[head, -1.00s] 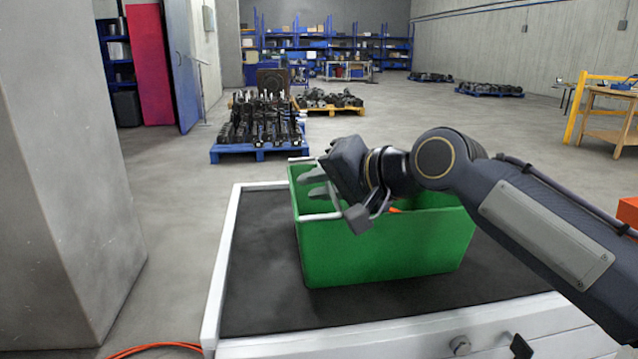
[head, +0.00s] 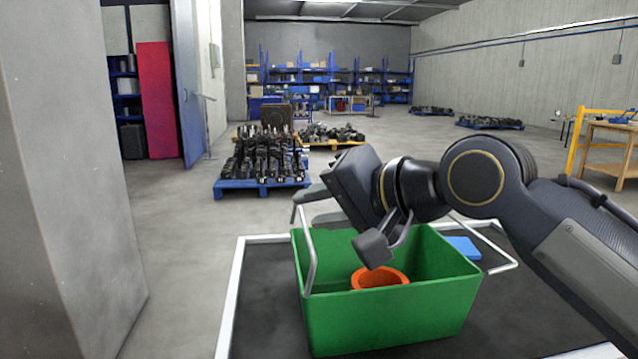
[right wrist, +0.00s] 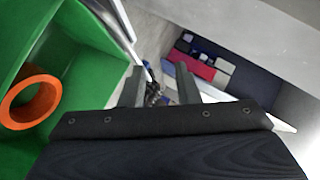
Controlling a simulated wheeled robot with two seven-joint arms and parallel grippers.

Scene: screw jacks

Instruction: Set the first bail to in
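A green crate (head: 390,318) stands on a dark-topped surface. A grey wire bail (head: 308,262) at its left end stands roughly upright above the rim. A second bail (head: 503,263) reaches outward past the right end. My right gripper (head: 318,207) is above the crate's left end, at the top of the upright bail. In the right wrist view, its two fingers (right wrist: 160,88) are apart, with a thin bar near the gap; I cannot tell whether they touch it. The gripper hides part of this bail. My left gripper is not in view.
An orange ring (head: 380,278) lies inside the crate. A blue flat piece (head: 463,247) is behind its right end. The surface has a pale raised edge (head: 232,290). A grey pillar (head: 65,190) stands at the left. Pallets of dark parts (head: 262,165) stand farther back.

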